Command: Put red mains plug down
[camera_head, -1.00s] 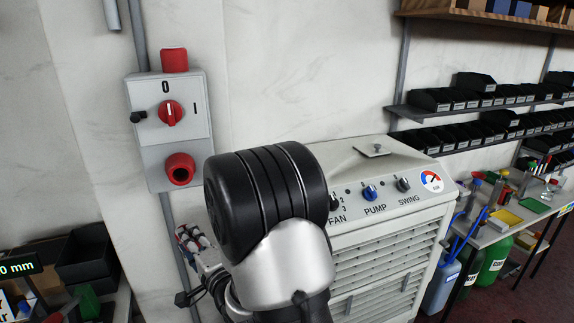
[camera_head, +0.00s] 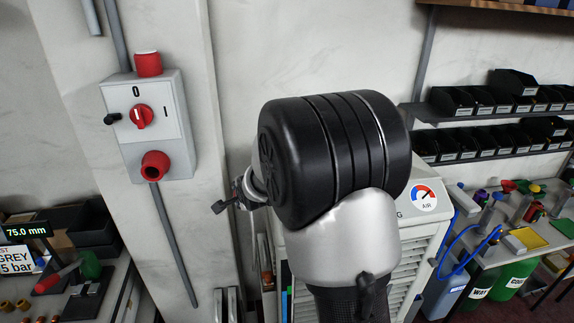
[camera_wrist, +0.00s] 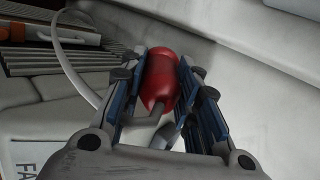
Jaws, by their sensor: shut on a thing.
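In the head view my own arm hides both the gripper and the plug. The switch box (camera_head: 149,125) hangs on the wall at the left. It has a red knob (camera_head: 141,116), a red socket (camera_head: 155,165) below and a red fitting (camera_head: 149,64) on top.
The white cooler (camera_head: 428,235) stands behind my arm, mostly covered. Black bins (camera_head: 480,140) line shelves at the right. In the wrist view a white cable (camera_wrist: 70,60) curves left of my gripper.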

